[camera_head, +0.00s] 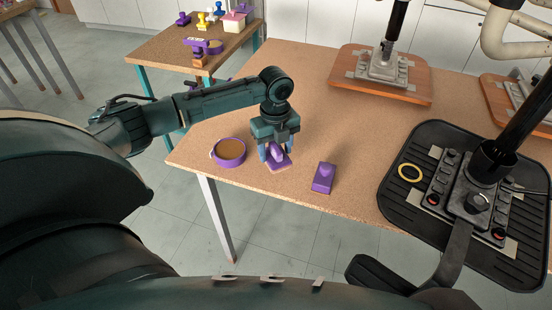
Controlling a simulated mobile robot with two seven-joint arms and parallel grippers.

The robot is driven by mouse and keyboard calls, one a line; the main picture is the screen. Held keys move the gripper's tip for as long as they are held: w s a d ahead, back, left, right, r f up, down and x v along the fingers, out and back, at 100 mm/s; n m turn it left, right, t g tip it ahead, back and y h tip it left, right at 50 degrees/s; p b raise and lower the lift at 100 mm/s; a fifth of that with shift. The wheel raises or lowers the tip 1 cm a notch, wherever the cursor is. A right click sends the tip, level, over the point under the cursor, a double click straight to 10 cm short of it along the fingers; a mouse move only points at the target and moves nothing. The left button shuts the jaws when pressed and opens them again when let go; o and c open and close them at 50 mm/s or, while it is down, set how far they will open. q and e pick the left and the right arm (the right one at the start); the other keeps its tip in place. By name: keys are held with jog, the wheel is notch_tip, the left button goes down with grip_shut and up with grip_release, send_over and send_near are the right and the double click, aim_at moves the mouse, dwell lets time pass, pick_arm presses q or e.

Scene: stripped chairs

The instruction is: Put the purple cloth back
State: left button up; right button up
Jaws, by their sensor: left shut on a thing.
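My left gripper (277,153) points down over the front part of the cork-brown table (340,120). It is shut on a small purple thing (279,159) with a pinkish-tan edge low on its near side. It is at or just above the tabletop; I cannot tell which. The fingers hide part of it, and I cannot make out whether it is cloth. My right gripper is not in view.
A black ribbed seat panel (400,205) with a metal mechanism and post lies at right, a yellow ring (410,173) on it. A wooden panel (350,80) with another mechanism lies behind. A side table (165,50) at back left holds several purple, yellow and white items.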

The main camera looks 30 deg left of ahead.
aim_at(276, 159)
pick_arm(q)
jog(key=shift+f, duration=1.95)
jog(key=o, duration=1)
notch_tip(276, 159, up, 12)
jog(key=shift+r, duration=0.1)
